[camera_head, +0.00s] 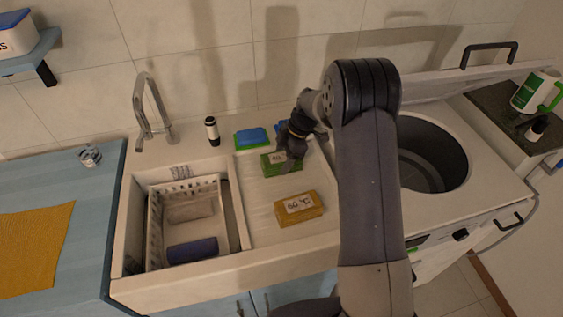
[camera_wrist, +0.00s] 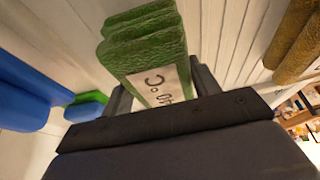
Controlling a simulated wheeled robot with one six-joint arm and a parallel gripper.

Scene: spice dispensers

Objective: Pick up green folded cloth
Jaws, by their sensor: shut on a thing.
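The green folded cloth (camera_head: 268,168) has a white label and is on the ribbed drainboard of the sink unit in the head view. My gripper (camera_head: 289,160) is at its right end, reaching down from above. In the wrist view the green cloth (camera_wrist: 150,52) shows its folded layers and label between the two fingers of my gripper (camera_wrist: 160,88). The gripper is shut on the cloth. I cannot tell whether the cloth still touches the drainboard.
A yellow folded cloth (camera_head: 299,208) lies in front on the drainboard. A blue sponge on green (camera_head: 252,137) is behind. A white basket (camera_head: 157,225) with rolled cloths sits in the sink at left. An open round washer drum (camera_head: 432,155) is at right.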

